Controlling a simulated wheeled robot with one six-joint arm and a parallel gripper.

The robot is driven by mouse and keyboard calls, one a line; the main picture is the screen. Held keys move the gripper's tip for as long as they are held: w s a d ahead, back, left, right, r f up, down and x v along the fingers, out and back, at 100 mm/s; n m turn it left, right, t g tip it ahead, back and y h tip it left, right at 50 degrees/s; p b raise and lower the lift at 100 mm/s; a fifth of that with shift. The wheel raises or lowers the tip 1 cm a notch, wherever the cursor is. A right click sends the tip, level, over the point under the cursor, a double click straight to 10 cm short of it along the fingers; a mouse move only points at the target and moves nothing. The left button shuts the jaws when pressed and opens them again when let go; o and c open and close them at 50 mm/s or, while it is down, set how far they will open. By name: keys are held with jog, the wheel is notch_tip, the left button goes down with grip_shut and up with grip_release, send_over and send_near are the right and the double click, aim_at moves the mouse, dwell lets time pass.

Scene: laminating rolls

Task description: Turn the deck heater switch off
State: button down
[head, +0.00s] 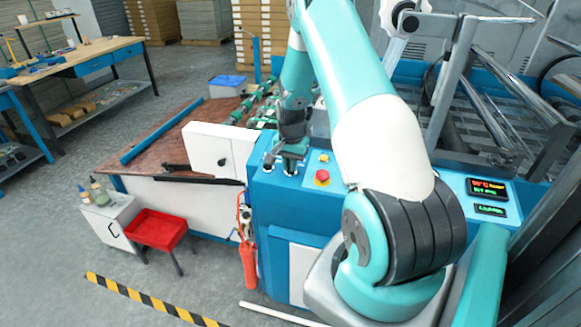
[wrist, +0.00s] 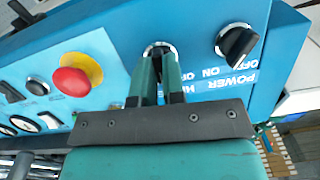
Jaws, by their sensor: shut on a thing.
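The blue control panel (head: 335,172) carries two rotary switches side by side. In the wrist view the deck heater switch (wrist: 160,45) shows only as part of its silver ring, between and behind my fingers. Its label is mostly covered, with "HE" and "OFF ON" readable, upside down. My gripper (wrist: 158,62) is shut on the heater switch, its two green fingers close together on the knob. The knob's angle is hidden. My gripper (head: 291,156) points down onto the panel in the head view. The black power switch (wrist: 238,42) is beside it, apart from my fingers.
A red emergency button (head: 322,177) on a yellow base is close on the panel's other side. A white box (head: 215,150) stands beside the panel. A lit display (head: 482,188) is at the right. A red extinguisher (head: 248,265) hangs below.

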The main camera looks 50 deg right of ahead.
jog(key=n, duration=0.3)
jog(key=n+b, duration=0.1)
jog(key=shift+a+f+g, duration=0.1)
jog(key=shift+f+g, duration=0.15)
jog(key=shift+g, duration=0.15)
jog(key=shift+s+n+h+b, duration=0.1)
jog(key=shift+n+h+b, duration=0.25)
jog(key=shift+n, duration=1.15)
jog(key=shift+g, duration=0.3)
jog(key=shift+s, duration=0.1)
jog(key=c, duration=1.2)
grip_release()
jog(key=shift+f, duration=0.1)
jog(key=shift+w+r, duration=0.2)
jog(key=shift+r, duration=0.1)
notch_tip(320, 180, up, 17)
jog(key=w+a+b, duration=0.1)
jog(key=b, duration=0.2)
jog(key=shift+a, duration=0.25)
